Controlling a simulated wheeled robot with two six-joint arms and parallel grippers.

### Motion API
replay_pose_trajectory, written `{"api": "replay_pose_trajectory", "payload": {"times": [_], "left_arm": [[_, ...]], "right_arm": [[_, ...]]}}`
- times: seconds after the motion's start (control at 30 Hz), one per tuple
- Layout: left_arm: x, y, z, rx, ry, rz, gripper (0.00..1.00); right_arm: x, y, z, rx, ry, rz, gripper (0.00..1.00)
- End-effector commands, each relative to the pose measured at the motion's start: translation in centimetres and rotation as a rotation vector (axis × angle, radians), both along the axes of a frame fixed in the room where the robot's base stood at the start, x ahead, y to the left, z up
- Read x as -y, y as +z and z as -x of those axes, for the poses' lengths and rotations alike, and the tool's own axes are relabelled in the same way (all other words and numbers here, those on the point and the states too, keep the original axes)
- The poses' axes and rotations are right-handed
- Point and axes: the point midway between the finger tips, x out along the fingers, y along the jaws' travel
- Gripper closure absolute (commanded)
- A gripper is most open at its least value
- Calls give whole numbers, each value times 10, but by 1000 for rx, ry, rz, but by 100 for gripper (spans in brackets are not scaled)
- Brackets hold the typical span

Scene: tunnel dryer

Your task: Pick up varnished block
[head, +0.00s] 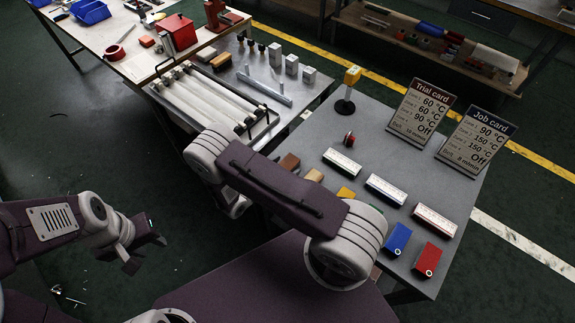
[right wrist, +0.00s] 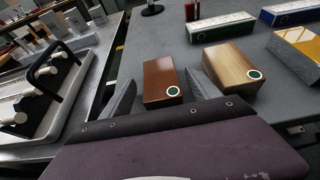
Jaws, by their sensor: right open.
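A glossy reddish-brown wood block (right wrist: 161,82) with a green-ringed white disc on its end lies on the grey table. It also shows in the head view (head: 289,162), partly behind my right arm. A paler wood block (right wrist: 231,66) with a similar disc lies just to its right. Which of the two is the varnished one is not labelled. My right gripper (right wrist: 161,86) is open, one finger left of the brown block and the other in the gap between the two blocks. It is hidden by my arm in the head view. My left gripper (head: 142,248) is open and empty, off the table.
Yellow (head: 346,194), blue (head: 397,239) and red (head: 429,259) blocks continue the row. Long white boxes (head: 385,190) lie behind. A tray of white rollers (head: 205,100) stands left. Two cards (head: 421,112) and a yellow-topped post (head: 347,90) stand at the back.

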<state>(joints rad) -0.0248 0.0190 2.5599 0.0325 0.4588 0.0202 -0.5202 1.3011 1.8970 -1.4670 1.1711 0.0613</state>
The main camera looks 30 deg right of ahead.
Motion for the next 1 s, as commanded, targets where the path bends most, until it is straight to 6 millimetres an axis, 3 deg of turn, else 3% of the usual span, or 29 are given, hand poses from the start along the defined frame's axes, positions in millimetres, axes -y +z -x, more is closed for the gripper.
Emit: {"api": "replay_pose_trajectory", "payload": {"times": [0.03, 0.2, 0.27, 0.3, 0.57, 0.83, 1.0], "left_arm": [[0, 0, 0, 0, 0, 0, 64], [0, 0, 0, 0, 0, 0, 64], [0, 0, 0, 0, 0, 0, 64], [0, 0, 0, 0, 0, 0, 64], [0, 0, 0, 0, 0, 0, 64], [0, 2, 0, 0, 0, 0, 64], [0, 2, 0, 0, 0, 0, 64]], "right_arm": [[0, 0, 0, 0, 0, 0, 29], [0, 0, 0, 0, 0, 0, 76], [0, 0, 0, 0, 0, 0, 93], [0, 0, 0, 0, 0, 0, 96], [0, 3, 0, 0, 0, -1, 96], [0, 43, -1, 4, -1, -2, 96], [35, 64, 19, -3, -5, 3, 96]]}}
